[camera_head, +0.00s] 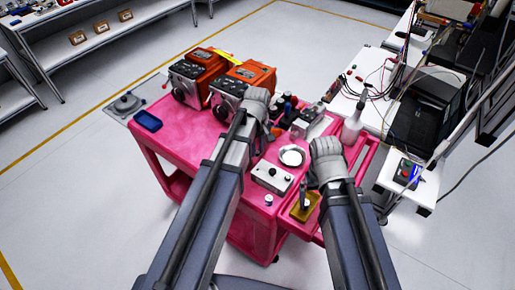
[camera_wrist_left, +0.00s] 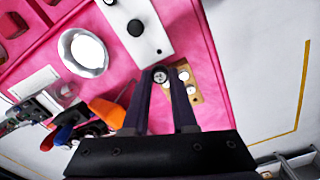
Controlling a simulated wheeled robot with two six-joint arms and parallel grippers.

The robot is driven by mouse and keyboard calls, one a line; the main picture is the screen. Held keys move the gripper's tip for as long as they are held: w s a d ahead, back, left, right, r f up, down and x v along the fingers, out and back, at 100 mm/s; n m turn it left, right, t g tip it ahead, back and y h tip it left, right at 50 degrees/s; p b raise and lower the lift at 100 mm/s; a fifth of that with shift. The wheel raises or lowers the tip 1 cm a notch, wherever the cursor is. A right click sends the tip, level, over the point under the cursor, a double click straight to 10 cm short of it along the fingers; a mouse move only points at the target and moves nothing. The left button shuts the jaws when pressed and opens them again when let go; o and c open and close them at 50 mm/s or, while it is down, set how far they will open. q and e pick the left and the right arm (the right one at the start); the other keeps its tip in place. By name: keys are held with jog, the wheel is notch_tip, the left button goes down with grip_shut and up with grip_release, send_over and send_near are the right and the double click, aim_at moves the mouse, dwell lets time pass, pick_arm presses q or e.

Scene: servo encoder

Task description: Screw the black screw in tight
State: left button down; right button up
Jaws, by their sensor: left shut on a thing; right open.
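My left gripper (camera_head: 262,132) is over the middle of the pink cart; its fingers are mostly hidden in the head view. In the left wrist view the left gripper (camera_wrist_left: 167,82) is shut, its tips at a small dark round piece with a silver cross-marked top (camera_wrist_left: 160,75), which looks like the black screw. A tan block (camera_wrist_left: 195,84) with pale round parts lies just beside the tips. How deep the screw sits cannot be told. My right gripper (camera_head: 312,182) is open, above a yellow tray (camera_head: 299,216) with a dark upright piece (camera_head: 305,203).
A white box with knobs (camera_head: 272,177) and a round silver dish (camera_head: 291,156) lie between the grippers. Orange devices (camera_head: 243,82) and a blue tray (camera_head: 147,121) stand at the back left. Coloured tools (camera_wrist_left: 85,122) lie nearby. A white bottle (camera_head: 351,129) stands on the right.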

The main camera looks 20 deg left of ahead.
pick_arm(q)
jog(key=shift+d+r, duration=0.1)
jog(key=shift+d, duration=0.1)
jog(key=shift+a+f, duration=0.15)
jog(key=shift+f, duration=0.1)
jog(key=shift+f+b, duration=0.3)
jog(key=shift+b, duration=0.2)
jog(key=shift+f+b, duration=2.95)
jog(key=shift+f+b, duration=1)
jog(key=c, duration=1.3)
grip_release()
grip_shut()
